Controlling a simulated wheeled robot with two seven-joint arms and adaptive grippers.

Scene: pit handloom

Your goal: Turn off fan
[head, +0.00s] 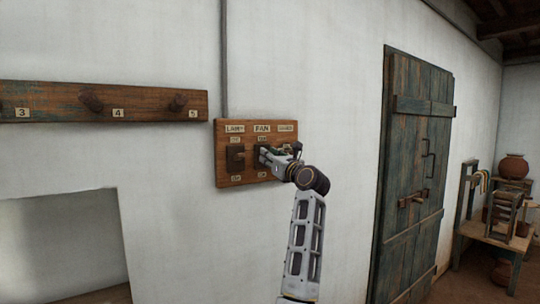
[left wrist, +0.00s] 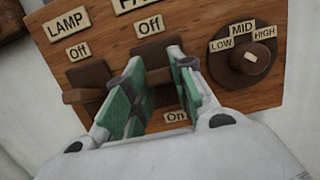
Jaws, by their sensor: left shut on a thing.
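A wooden switch board (head: 222,155) is fixed on the white wall. The fan switch (left wrist: 157,47) is a dark block below the FAN label (head: 262,128), with Off above it and On below. My left gripper (head: 268,155) is at this switch, its green-padded fingers (left wrist: 160,85) shut on the switch's lever. The lever is mostly hidden between the fingers, so I cannot tell its position. My right gripper is in neither view.
The lamp switch (head: 235,157) sits close on the left of the fan switch. A round speed knob (left wrist: 250,60) is on the right. A peg rail (head: 60,102) is at left, a door (head: 412,170) at right.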

